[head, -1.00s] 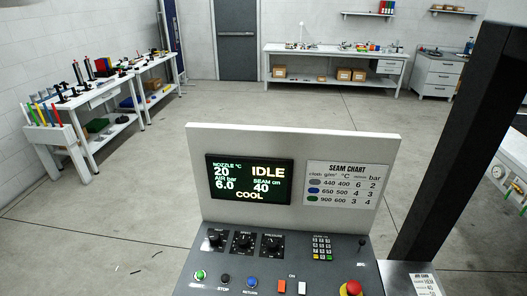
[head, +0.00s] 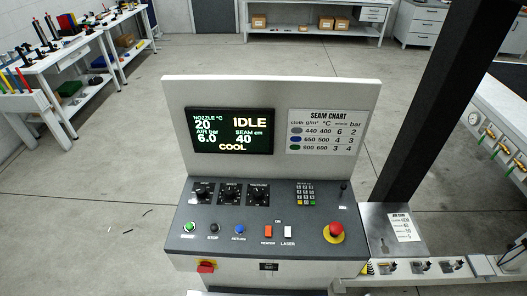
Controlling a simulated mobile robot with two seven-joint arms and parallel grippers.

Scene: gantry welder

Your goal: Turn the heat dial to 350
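The control console (head: 180,247) stands in the middle of the head view. Three black dials sit in a row on its sloped panel. The leftmost dial (head: 203,191) appears to be the heat dial; its label and scale are too small to read surely. The speed dial (head: 230,193) and pressure dial (head: 258,194) are to its right. The screen (head: 230,131) above reads IDLE, nozzle 20 °C, air 6.0 bar, seam 40 cm and COOL. Neither of my grippers is in view.
A seam chart (head: 327,132) is beside the screen. Below the dials are a green button (head: 190,227), a heater switch (head: 268,232), and a red emergency button (head: 335,231). A keypad (head: 306,194) and small lever (head: 343,193) are at right. A dark post (head: 440,90) rises behind on the right.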

